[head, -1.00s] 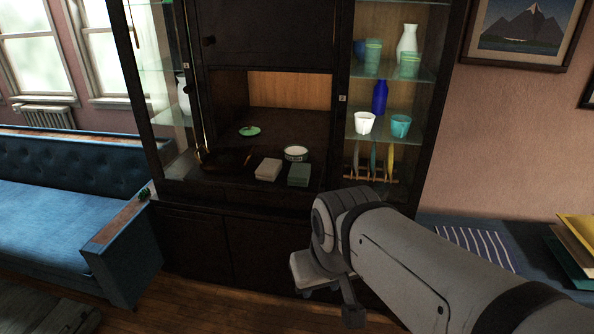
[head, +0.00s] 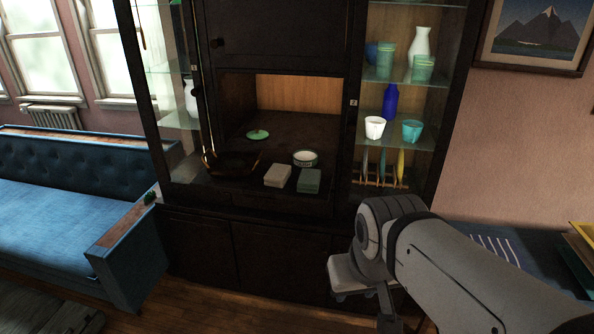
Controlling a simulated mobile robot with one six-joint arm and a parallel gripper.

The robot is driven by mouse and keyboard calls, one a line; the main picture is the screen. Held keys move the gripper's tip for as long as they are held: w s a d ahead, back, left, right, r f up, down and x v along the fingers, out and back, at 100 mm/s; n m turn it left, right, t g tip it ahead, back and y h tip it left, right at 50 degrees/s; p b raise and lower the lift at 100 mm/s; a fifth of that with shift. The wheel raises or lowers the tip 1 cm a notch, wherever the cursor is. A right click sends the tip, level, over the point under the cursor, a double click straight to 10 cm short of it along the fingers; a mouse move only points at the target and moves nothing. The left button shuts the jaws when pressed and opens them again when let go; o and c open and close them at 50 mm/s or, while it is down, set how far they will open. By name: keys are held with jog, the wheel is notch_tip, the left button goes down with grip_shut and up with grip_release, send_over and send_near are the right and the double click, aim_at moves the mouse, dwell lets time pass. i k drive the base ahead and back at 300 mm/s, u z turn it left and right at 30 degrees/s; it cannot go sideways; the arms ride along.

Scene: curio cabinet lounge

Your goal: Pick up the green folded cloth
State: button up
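The green folded cloth (head: 309,181) lies on the open shelf of the dark cabinet, near its front edge. A pale grey-beige folded cloth (head: 277,175) lies just left of it. My gripper (head: 362,290) is at the end of my arm, in front of the cabinet's lower doors, below and to the right of the green cloth and apart from it. Its fingers are partly hidden by my wrist, so I cannot tell whether they are open or shut.
A white bowl (head: 305,157) sits behind the cloths. A green dish (head: 258,135) and a dark tray (head: 231,164) are further left. Cups, vases and upright plates fill the glass side shelves (head: 388,140). A blue sofa (head: 75,215) stands left.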

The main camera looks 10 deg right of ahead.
aim_at(309, 181)
jog(key=u, duration=0.05)
jog(key=i, duration=0.95)
jog(key=z, duration=0.05)
